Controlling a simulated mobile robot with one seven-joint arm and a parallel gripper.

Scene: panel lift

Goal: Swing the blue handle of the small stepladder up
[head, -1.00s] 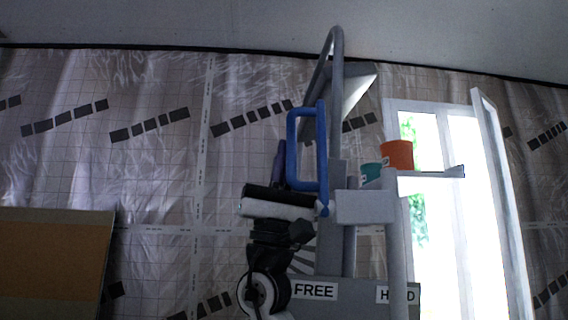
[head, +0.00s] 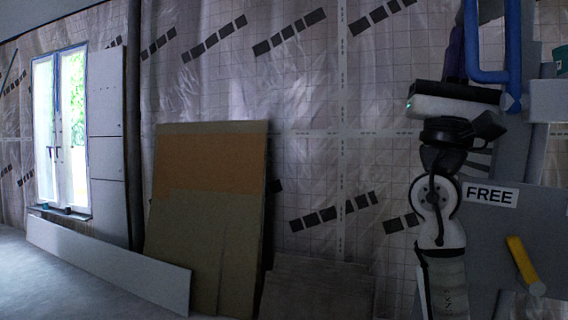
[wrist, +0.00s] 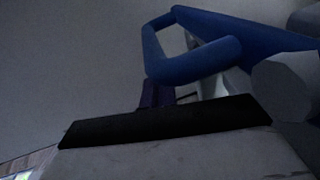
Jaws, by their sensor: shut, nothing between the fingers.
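The blue handle (head: 489,76) is a bar loop at the upper right of the head view, its top cut off by the frame edge. It joins a grey joint at its lower right. In the wrist view the blue handle (wrist: 190,60) crosses above my gripper's dark body. My gripper (head: 455,55) points up, just left of the handle, with dark purple fingers shut and empty. The fingers (wrist: 156,94) show small in the wrist view, partly hidden by the black edge. I cannot tell whether they touch the handle. The grey stepladder (head: 550,102) is mostly cut off at right.
A FREE label (head: 490,194) and a yellow lever (head: 523,262) are on the grey panel at right. Brown boards (head: 210,215) lean on the foil-covered wall, with a pale panel (head: 110,265) low beside them. A window (head: 60,130) stands far left. Floor shows at lower left.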

